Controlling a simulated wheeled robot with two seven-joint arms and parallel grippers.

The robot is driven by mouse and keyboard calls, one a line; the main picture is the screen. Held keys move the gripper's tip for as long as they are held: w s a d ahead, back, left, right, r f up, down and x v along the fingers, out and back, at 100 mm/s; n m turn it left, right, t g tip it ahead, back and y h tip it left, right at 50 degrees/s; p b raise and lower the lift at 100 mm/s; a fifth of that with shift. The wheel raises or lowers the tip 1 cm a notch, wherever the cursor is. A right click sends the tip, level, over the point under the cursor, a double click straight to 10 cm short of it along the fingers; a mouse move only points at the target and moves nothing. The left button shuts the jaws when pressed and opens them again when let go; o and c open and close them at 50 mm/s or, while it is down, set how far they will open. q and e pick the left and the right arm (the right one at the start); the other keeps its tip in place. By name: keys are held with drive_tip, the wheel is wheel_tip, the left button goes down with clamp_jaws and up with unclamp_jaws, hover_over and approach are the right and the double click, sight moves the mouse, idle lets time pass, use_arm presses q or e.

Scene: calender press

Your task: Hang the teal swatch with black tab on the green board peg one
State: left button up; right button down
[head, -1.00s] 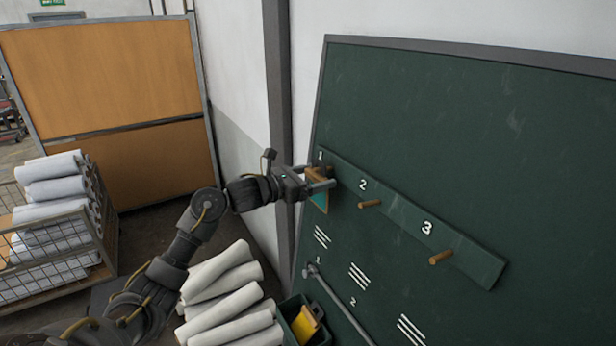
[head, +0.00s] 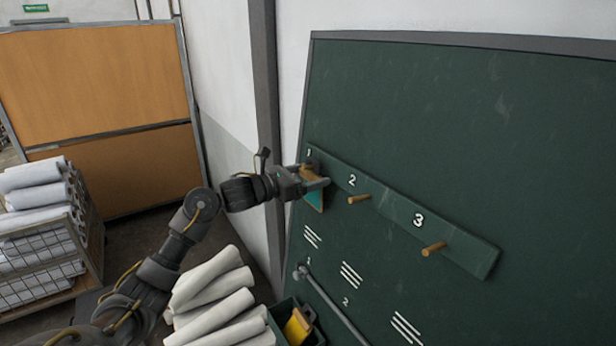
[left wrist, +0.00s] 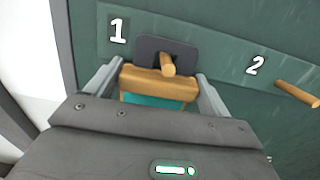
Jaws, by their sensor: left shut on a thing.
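The teal swatch (head: 314,200) hangs below a wooden bar at the left end of the green board's peg rail. In the left wrist view its teal sheet (left wrist: 150,101) shows under the wooden bar (left wrist: 158,82), with the black tab (left wrist: 150,47) above. Peg one (left wrist: 168,66), under the number 1, pokes out in front of the tab, which appears to be around it. My left gripper (head: 315,176) is shut on the wooden bar, one finger at each end. In the head view the gripper mostly hides peg one and the tab. My right gripper is not in view.
Peg two (head: 359,198) and peg three (head: 433,248) are bare on the rail. Below the rail are a grey bar (head: 335,305) and a green bin (head: 284,313) with a yellow item. White rolls (head: 215,300) lie beneath my left arm; a wire cart (head: 40,255) stands left.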

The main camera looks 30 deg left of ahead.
use_arm(q)
drive_tip(key=o, duration=0.9)
drive_tip(key=shift+s+a+f, duration=0.1)
drive_tip(key=shift+s+a, duration=0.05)
drive_tip(key=shift+s, duration=0.1)
drive_tip(key=b+v, duration=0.5)
drive_tip(key=v, duration=0.5)
drive_tip(key=shift+s+a, duration=0.15)
